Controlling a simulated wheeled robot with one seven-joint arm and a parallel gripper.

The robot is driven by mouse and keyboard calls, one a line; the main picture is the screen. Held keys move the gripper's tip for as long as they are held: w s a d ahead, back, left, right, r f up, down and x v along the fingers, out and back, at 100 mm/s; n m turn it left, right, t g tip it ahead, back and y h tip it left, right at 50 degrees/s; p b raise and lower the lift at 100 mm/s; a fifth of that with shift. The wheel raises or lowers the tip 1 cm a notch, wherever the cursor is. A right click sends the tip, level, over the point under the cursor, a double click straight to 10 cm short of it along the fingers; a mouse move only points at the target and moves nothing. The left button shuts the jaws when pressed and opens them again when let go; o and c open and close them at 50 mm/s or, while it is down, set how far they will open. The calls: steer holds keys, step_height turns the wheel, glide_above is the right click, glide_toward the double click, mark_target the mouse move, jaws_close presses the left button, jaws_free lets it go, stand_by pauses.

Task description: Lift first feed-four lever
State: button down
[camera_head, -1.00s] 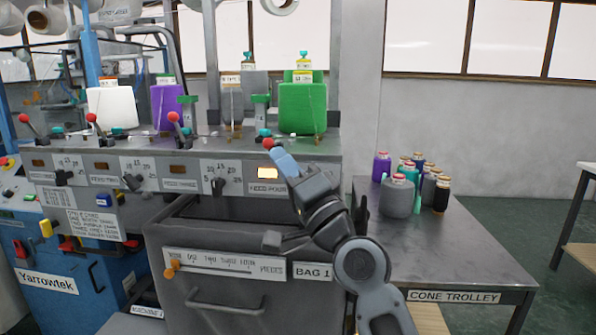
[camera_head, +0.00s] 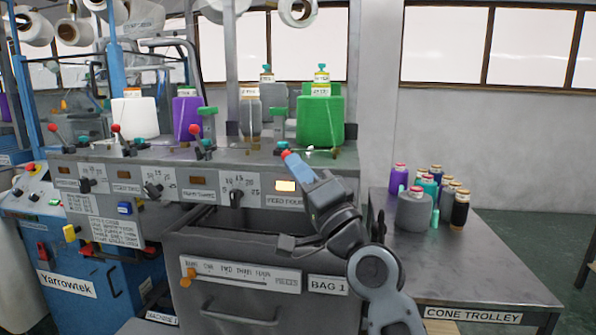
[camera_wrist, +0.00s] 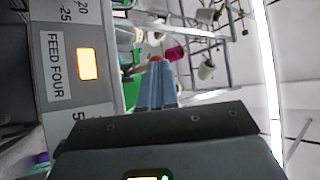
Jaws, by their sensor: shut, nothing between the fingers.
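The feed-four lever shows as a red knob (camera_head: 286,154) on the machine's top edge, above the FEED FOUR label (camera_head: 284,201). Its stem is hidden by my fingers. My gripper (camera_head: 292,160) is shut and empty, its blue fingertips right at the knob. The wrist view also shows the red knob (camera_wrist: 155,58) just beyond the closed fingertips (camera_wrist: 156,68). I cannot tell whether they touch. The feed-four lamp (camera_head: 285,186) glows yellow.
Other red-knobbed levers (camera_head: 194,129) stand to the left along the machine top. A green cone (camera_head: 320,120) stands close behind my gripper. The bag drawer (camera_head: 235,262) is below. The cone trolley (camera_head: 470,262), with several cones, is at right.

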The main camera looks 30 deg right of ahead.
steer(key=shift+r, duration=0.3)
steer(key=r, duration=0.1)
steer(key=w+d+r+p, duration=0.1)
steer(key=r, duration=0.1)
steer(key=w+r, duration=0.1)
steer(key=r, duration=0.1)
steer(key=shift+d+r+p, duration=0.15)
steer(key=shift+d+p, duration=0.05)
steer(key=shift+p, duration=0.15)
stand_by(1.3)
